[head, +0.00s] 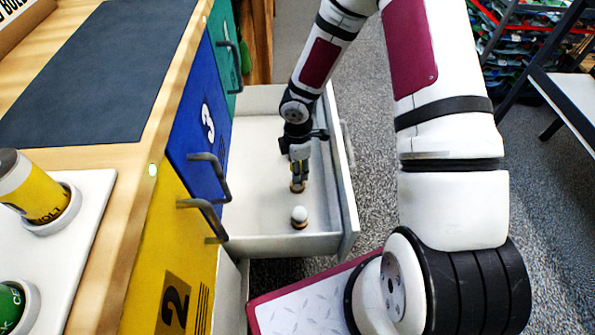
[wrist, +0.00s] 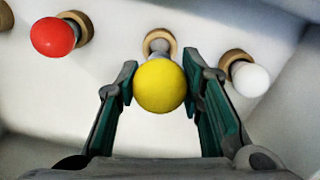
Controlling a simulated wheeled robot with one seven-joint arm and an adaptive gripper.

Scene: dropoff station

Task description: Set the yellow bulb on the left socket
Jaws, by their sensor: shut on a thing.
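The yellow bulb (wrist: 159,85) is in the middle of the wrist view, between the two fingers of my gripper (wrist: 160,92), which is shut on it. Its grey base points toward a wooden ring (wrist: 148,43) on the drawer floor; I cannot tell whether the base still sits in the ring. In the head view my gripper (head: 298,168) points down inside the open white drawer (head: 255,190), above a small wooden ring (head: 297,188). The bulb is mostly hidden by the fingers there. I cannot identify a left socket in either view.
A white bulb (wrist: 250,79) stands close right of my fingers in the wrist view, and a red bulb (wrist: 52,37) at upper left. The white bulb also shows in the head view (head: 299,214). Drawer walls surround the gripper. The bench (head: 135,160) is left, bearing a white board (head: 75,245).

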